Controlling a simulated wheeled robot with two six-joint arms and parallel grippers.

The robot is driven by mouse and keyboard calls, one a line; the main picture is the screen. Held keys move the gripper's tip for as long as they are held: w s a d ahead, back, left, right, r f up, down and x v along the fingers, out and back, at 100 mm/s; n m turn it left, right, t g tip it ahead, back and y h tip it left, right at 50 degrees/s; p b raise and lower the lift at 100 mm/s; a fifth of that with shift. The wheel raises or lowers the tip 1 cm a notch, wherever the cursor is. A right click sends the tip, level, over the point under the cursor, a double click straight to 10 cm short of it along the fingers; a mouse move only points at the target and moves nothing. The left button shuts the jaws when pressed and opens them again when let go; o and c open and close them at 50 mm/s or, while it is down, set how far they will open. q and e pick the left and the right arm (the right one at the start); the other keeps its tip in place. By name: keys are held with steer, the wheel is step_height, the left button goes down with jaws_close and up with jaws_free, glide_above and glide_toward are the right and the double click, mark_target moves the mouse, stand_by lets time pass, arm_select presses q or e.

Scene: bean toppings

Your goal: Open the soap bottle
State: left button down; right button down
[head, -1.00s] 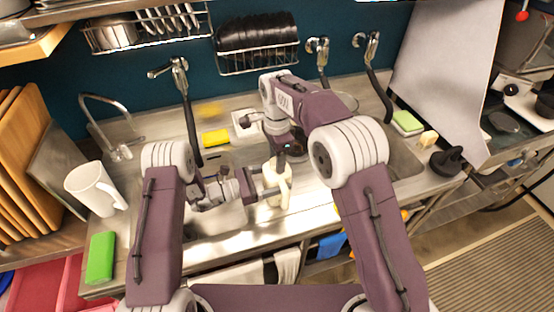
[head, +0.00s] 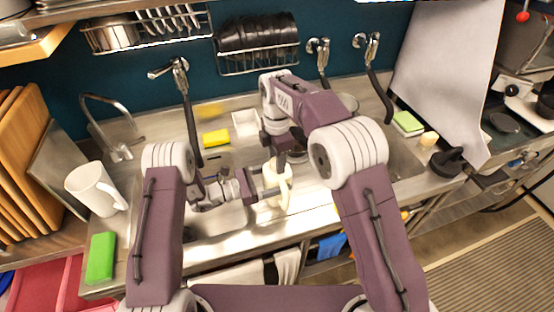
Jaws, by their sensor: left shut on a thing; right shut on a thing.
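The cream-white soap bottle (head: 277,186) is held over the metal counter near the middle of the head view. My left gripper (head: 265,191) comes in from the left and is shut on the bottle's body. My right gripper (head: 281,158) reaches down from above and is shut on the bottle's top. The cap is hidden behind the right gripper, so I cannot tell whether it is loose.
A yellow sponge (head: 216,138) and a small white dish (head: 245,123) lie behind the arms. A white mug (head: 93,188) and a green block (head: 101,257) stand at the left. Sink basins lie on both sides. A dark-handled object (head: 447,161) stands at the right.

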steer(key=shift+w+n, duration=0.1)
steer(key=shift+n, duration=0.7)
steer(key=shift+r, duration=0.15)
steer(key=shift+r, duration=1)
step_height(320, 180, up, 4)
arm_select(q)
jaws_free()
